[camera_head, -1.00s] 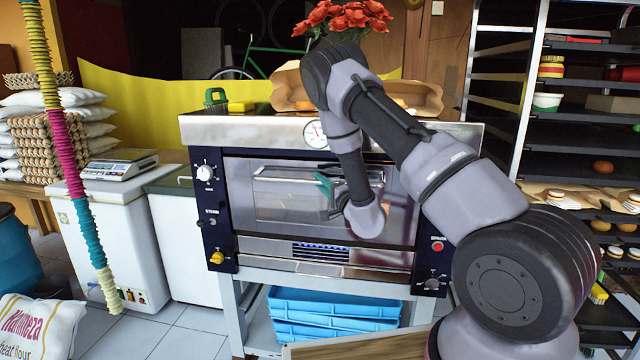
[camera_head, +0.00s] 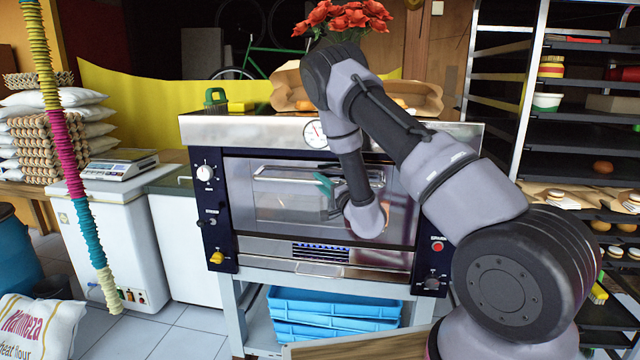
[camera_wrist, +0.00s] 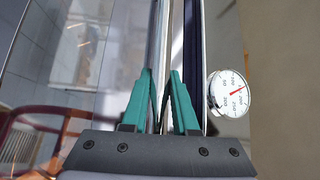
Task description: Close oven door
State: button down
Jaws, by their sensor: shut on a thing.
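The oven (camera_head: 330,132) stands in the middle of the head view. Its glass-fronted door (camera_head: 285,208) is upright, at or close to the oven front; I cannot tell whether it is fully flush. The metal door handle (camera_head: 285,181) runs across its upper part. My gripper (camera_head: 322,183) is at this handle, with green fingers partly hidden by my wrist. In the wrist view the fingers of my gripper (camera_wrist: 160,76) straddle the handle bar (camera_wrist: 159,40), shut on it. The round gauge (camera_head: 315,134) on the oven also shows in the wrist view (camera_wrist: 230,93).
A tall rack (camera_head: 515,120) stands at the right, a white freezer (camera_head: 115,240) with a scale (camera_head: 120,166) at the left.

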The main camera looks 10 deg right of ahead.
jog(key=shift+w+d+r, duration=0.2)
jog(key=shift+w, duration=0.2)
jog(key=shift+w+d+r, duration=0.15)
jog(key=shift+w, duration=0.25)
jog(key=c, duration=0.7)
grip_release()
jog(key=v, duration=1)
jog(key=shift+s+d+f, duration=0.15)
jog(key=shift+s, duration=0.15)
